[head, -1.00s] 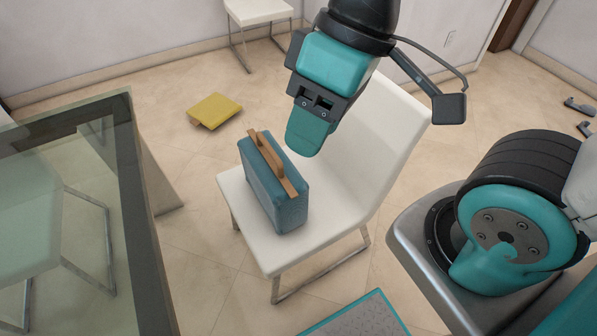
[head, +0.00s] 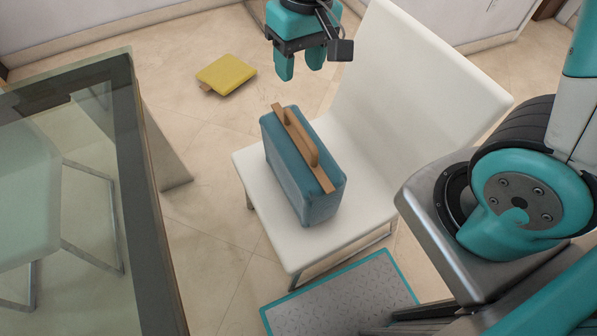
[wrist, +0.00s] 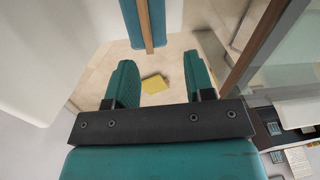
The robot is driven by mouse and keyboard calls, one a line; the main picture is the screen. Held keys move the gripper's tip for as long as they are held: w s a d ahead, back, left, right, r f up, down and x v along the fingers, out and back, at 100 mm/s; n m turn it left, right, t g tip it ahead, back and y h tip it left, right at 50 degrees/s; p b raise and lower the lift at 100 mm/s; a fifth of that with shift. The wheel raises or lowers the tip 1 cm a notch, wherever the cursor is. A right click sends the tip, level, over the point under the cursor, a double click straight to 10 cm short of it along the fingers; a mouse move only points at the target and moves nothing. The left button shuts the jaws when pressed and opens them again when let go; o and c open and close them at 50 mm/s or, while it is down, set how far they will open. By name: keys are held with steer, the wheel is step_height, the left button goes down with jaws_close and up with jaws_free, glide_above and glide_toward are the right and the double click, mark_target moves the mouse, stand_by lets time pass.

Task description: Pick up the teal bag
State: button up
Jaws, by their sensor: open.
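The teal bag (head: 306,185) stands upright on the seat of a white chair (head: 262,222) in the head view. A wooden handle (head: 303,150) runs along its top. In the wrist view the bag (wrist: 133,22) and its handle show at the top edge, beyond the fingers and partly cut off by the frame. My gripper (head: 299,67) is open and empty. In the head view it appears above and behind the bag, apart from it, with its fingers pointing down. The gripper (wrist: 155,85) also shows in the wrist view with its two teal fingers spread.
A yellow bag (head: 226,74) lies on the floor behind the chair; it also shows between my fingers in the wrist view (wrist: 154,84). A glass-topped table (head: 120,130) stands at the left. The chair's tall backrest (head: 420,75) rises right of the bag.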

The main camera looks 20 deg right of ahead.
steer(key=m+h+b, duration=0.1)
glide_toward(300, 127)
step_height(300, 127, down, 7)
steer(key=shift+a+r+b, duration=0.1)
steer(key=shift+a+b, duration=0.05)
steer(key=shift+b, duration=0.35)
steer(key=f, duration=0.5)
steer(key=shift+d+f, duration=0.2)
steer(key=shift+f, duration=0.2)
jaws_close()
steer(key=shift+r, duration=0.1)
stand_by(0.4)
